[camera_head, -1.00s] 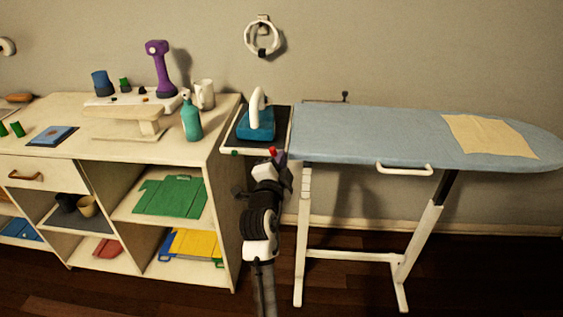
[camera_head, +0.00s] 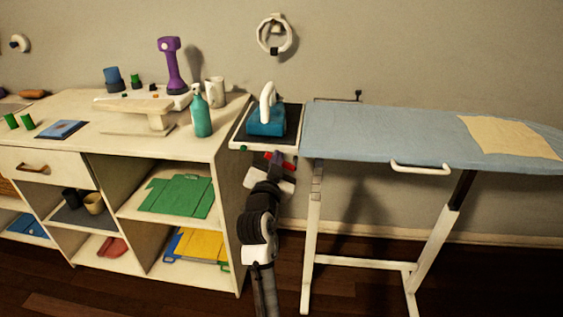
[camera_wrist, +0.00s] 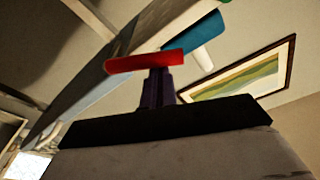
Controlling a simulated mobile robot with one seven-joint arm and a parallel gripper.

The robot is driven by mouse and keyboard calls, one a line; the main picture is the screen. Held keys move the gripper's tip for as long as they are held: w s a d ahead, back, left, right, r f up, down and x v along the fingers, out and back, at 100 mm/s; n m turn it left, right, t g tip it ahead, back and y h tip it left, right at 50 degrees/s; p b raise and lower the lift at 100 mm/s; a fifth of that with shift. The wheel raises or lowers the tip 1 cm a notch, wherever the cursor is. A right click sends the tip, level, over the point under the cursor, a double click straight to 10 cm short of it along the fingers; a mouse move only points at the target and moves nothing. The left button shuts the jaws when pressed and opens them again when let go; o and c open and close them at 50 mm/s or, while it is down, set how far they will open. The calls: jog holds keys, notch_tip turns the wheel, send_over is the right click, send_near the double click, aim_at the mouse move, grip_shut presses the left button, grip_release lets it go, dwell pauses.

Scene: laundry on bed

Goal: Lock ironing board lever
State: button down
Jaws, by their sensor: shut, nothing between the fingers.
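A red bar (camera_wrist: 145,61), which looks like the lever, lies crosswise just beyond my fingertips in the wrist view. In the head view, a red piece of it (camera_head: 289,165) shows beside my fingers, near the left end of the ironing board (camera_head: 385,132). My gripper (camera_head: 277,157) is shut and empty, pointing up just below and left of the board's end. Its dark purple fingers also show in the wrist view (camera_wrist: 160,78), overlapping the bar's lower edge. I cannot tell whether they touch it. The lever's mount is not clear.
A blue iron (camera_head: 266,122) stands on a tray (camera_head: 238,138) left of the board, above my gripper. A shelf unit (camera_head: 228,190) is close on the left. The board's white leg (camera_head: 311,240) is close on the right. A white handle (camera_head: 421,169) hangs at the board's front edge.

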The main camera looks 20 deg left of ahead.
jog(key=f+n, duration=0.1)
jog(key=n, duration=0.1)
jog(key=a+f+n+y+b, duration=0.1)
jog(key=n, duration=0.1)
jog(key=shift+s+a+f+b, duration=0.1)
jog(key=shift+s+a+b, duration=0.1)
jog(key=shift+b, duration=0.1)
dwell(0.6)
notch_tip(320, 180, up, 4)
jog(key=p, duration=0.3)
jog(key=b+v, duration=0.2)
jog(key=v, duration=0.7)
jog(key=shift+b, duration=0.3)
jog(key=shift+s+d+f, duration=0.1)
